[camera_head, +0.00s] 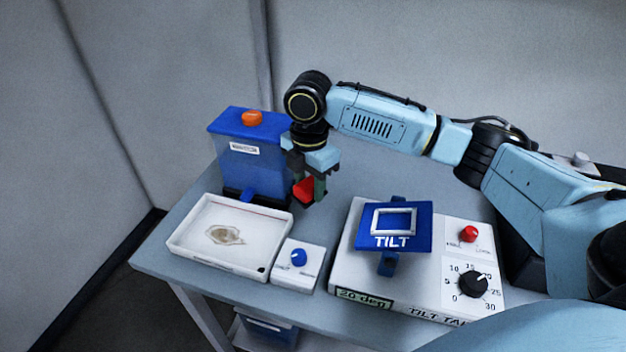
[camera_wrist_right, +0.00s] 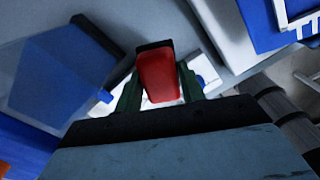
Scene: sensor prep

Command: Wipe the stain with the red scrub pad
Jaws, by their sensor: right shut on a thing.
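The red scrub pad (camera_head: 303,190) is in my right gripper (camera_head: 310,188), held above the table beside the blue box. In the right wrist view the pad (camera_wrist_right: 158,76) sits between the two green fingers of the right gripper (camera_wrist_right: 157,90), which is shut on it. The stain (camera_head: 225,235) is a brownish ring-shaped patch in the white tray (camera_head: 190,243), to the left of and in front of the gripper. The pad is apart from the stain. My left gripper is in neither view.
A blue box (camera_head: 240,165) with an orange button stands behind the tray. A small white box with a blue knob (camera_head: 298,258) is beside the tray. A tilt table (camera_head: 375,280) with a blue plate and dial stands to the right. The table's left edge is near the tray.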

